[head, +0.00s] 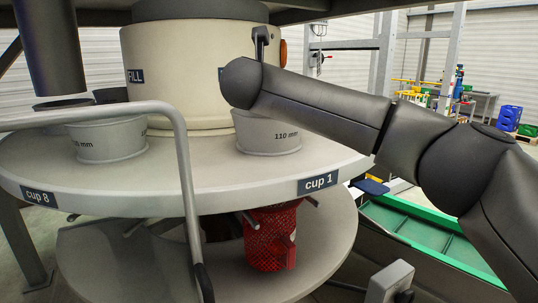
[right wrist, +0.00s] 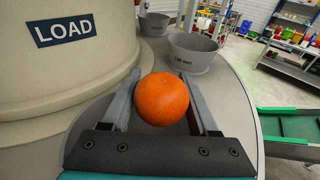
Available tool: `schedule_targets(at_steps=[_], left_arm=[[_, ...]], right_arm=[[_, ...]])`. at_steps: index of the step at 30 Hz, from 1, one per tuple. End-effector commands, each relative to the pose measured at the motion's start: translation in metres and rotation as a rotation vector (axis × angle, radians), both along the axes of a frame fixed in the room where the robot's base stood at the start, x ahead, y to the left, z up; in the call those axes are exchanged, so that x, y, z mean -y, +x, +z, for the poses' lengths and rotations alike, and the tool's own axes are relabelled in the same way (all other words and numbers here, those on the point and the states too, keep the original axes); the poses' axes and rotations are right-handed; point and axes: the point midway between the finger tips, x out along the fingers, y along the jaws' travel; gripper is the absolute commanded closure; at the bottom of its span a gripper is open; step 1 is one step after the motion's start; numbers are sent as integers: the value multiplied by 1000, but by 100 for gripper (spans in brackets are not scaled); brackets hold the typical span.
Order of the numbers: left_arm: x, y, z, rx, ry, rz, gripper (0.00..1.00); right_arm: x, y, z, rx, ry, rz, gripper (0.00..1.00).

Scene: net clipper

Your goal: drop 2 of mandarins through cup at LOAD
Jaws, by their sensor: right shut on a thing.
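A mandarin (right wrist: 162,99) sits between the fingers of my right gripper (right wrist: 159,78), which is shut on it. It is held above the round turntable (right wrist: 232,108), beside the column bearing the LOAD sign (right wrist: 64,30). In the head view a cup (head: 268,136) marked 110 mm stands behind the "cup 1" label (head: 318,182), below my right arm. Another cup (head: 110,142) stands at left. In the right wrist view two cups stand beyond the mandarin, the nearer one (right wrist: 192,54) at right. Whether a cup is directly under the mandarin is hidden. My left gripper is not in view.
A red net (head: 270,240) hangs below the turntable near cup 1. A bent grey rail (head: 187,170) stands in front of the turntable. A dark tube (head: 50,45) hangs at upper left. A green-edged conveyor (head: 425,236) is at right.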

Motion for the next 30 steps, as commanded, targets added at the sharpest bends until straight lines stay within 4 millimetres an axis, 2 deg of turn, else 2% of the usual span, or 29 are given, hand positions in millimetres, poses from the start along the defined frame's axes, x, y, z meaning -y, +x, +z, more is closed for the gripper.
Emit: schedule_targets(at_steps=[4, 12, 13, 22, 30], left_arm=[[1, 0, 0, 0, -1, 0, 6], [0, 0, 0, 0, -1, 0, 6], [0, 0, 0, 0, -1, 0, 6], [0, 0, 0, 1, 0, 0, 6], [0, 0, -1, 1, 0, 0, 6]], right_arm=[[0, 0, -7, 1, 0, 0, 94], [0, 0, -8, 1, 0, 1, 94], [0, 0, -8, 1, 0, 1, 38], [0, 0, -8, 1, 0, 1, 5], [-1, -1, -8, 0, 0, 1, 5]])
